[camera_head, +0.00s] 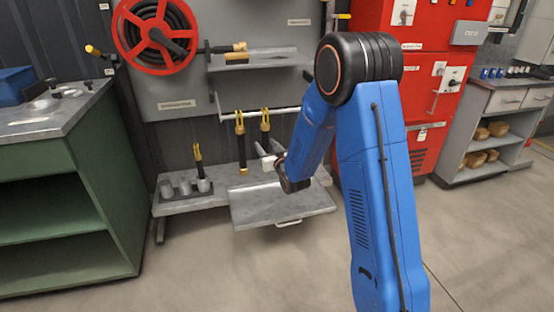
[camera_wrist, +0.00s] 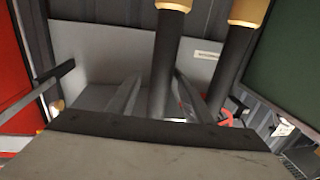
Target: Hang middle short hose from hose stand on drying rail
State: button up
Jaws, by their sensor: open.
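The hose stand (camera_head: 184,203) has grey cups on the low bench at left. One short black hose with yellow prongs (camera_head: 198,158) stands upright in its right cup; the other cups look empty. Two short hoses hang at the drying rail (camera_head: 284,111), a left one (camera_head: 241,143) and a right one (camera_head: 265,127). My gripper (camera_head: 264,156) is at the right hose's lower part. In the wrist view my open fingers (camera_wrist: 152,98) stand either side of that hose (camera_wrist: 163,68); contact is unclear. The left hose (camera_wrist: 234,60) is beside them.
A grey tray with a handle (camera_head: 282,207) projects from the bench under my gripper. A shelf (camera_head: 260,60) with a nozzle is above the rail. A red hose reel (camera_head: 156,36) is upper left, a green cabinet (camera_head: 110,175) left, red cabinets (camera_head: 424,75) right. Front floor is clear.

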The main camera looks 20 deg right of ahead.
jog(key=s+d+r+g+h, duration=0.1)
jog(key=s+d+r+g, duration=0.1)
jog(key=s, duration=1.6)
jog(key=s+d+r+m+g+h, duration=0.1)
jog(key=s+r+g, duration=0.3)
jog(key=s, duration=1.5)
jog(key=s+d+r+g, duration=0.3)
jog(key=s+g, duration=0.4)
jog(key=s, duration=1.2)
jog(key=shift+d+m+h, duration=0.4)
jog(key=shift+d, duration=0.05)
